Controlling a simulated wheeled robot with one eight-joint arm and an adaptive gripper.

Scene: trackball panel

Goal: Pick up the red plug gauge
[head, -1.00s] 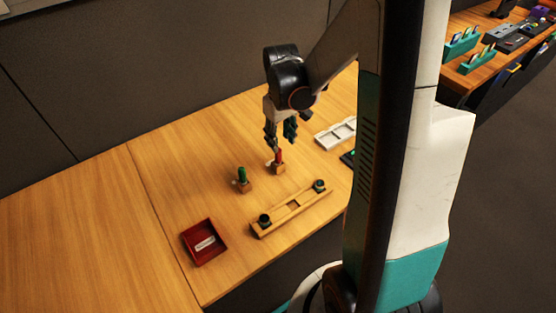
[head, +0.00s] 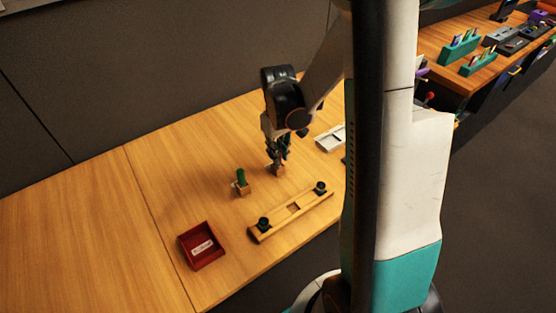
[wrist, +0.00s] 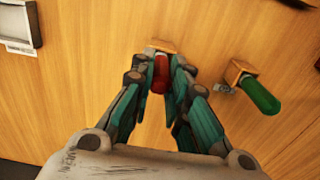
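The red plug gauge (wrist: 160,74) stands between the two fingers of my gripper (wrist: 160,70) in the wrist view. The fingers are drawn in close on both sides of it and appear to touch it. Its lower end is at a small wooden block (wrist: 162,46), which sits on the table. In the head view my gripper (head: 279,153) is low over the same block (head: 278,170). The fingers hide most of the red gauge there.
A green plug gauge (head: 240,177) stands in another wooden block, left of my gripper in the head view. A wooden rack (head: 275,220) with dark round pieces and a red tray (head: 184,246) are nearer the front. A pale tray (head: 328,141) lies to the right.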

